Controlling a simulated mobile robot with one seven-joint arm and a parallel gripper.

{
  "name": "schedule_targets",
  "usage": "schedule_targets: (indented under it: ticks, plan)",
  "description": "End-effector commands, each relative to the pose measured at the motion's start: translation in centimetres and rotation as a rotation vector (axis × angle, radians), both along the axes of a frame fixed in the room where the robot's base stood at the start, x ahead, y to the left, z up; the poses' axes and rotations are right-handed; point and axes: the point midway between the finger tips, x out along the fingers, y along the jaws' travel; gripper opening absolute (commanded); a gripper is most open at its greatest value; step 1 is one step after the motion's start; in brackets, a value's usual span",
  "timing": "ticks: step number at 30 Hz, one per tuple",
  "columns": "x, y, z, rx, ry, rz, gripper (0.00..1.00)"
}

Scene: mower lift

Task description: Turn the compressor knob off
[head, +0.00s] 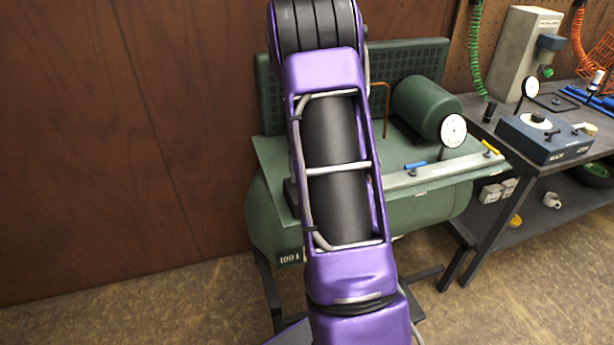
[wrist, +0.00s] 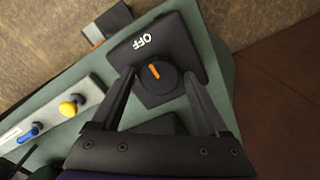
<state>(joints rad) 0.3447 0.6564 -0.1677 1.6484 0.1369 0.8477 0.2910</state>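The compressor (head: 272,222) is a green tank with a flat top plate, beside the wooden wall in the head view. In the wrist view, the round black compressor knob (wrist: 157,84) sits on a black box (wrist: 186,45) marked OFF. Its orange mark slants up and left, roughly toward the OFF letters. My gripper (wrist: 160,77) is open, with one finger on each side of the knob. A gap shows between the knob and the right finger; the left finger is closer, and I cannot tell whether it touches. My arm hides the knob in the head view.
A blue valve handle (head: 415,165) and a yellow one (head: 490,147) sit on a pale bar on the compressor. A pressure gauge (head: 453,131) and a green motor (head: 424,104) stand behind. A workbench (head: 555,180) stands at the right.

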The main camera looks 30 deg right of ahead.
Motion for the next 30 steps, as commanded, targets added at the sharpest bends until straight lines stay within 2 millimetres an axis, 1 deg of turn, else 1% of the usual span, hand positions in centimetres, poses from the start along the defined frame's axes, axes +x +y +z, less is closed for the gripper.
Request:
schedule_targets:
  ticks: [10, 14, 17, 27, 30]
  plan:
    - [0.0, 0.0, 0.1, 0.0, 0.0, 0.002, 0.89]
    - [0.1, 0.0, 1.1, -0.001, -0.002, 0.002, 0.89]
    - [0.1, 0.0, 2.7, -0.002, -0.003, 0.003, 0.89]
    - [0.1, 0.0, 11.0, -0.002, -0.005, 0.002, 0.89]
    - [0.1, 0.0, 13.3, -0.002, -0.003, 0.001, 0.89]
